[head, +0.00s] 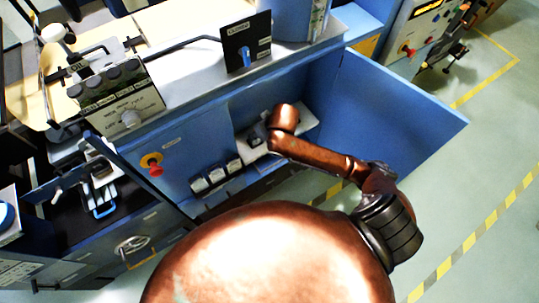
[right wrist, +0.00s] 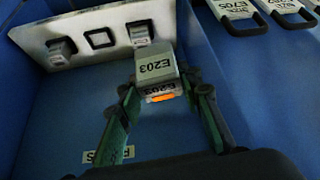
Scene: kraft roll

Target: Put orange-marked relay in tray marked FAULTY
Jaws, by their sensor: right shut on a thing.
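The orange-marked relay (right wrist: 157,68) is a pale grey block labelled E203, with an orange strip on its lower face. In the right wrist view it sits between the green fingers of my right gripper (right wrist: 160,90), which is shut on it. Behind it is a light panel (right wrist: 85,22) with a smaller grey block (right wrist: 60,50) at left, an empty square outline and another block (right wrist: 140,33). In the head view my right arm reaches into the open blue cabinet, and its wrist hides the relay. A tray marked FAULTY cannot be made out. My left gripper is not in view.
Several grey labelled pieces with black handles (right wrist: 235,12) stand at the upper right of the wrist view. The cabinet's blue door (head: 395,110) stands open to the right of my arm. A red knob (head: 155,169) is on the cabinet front.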

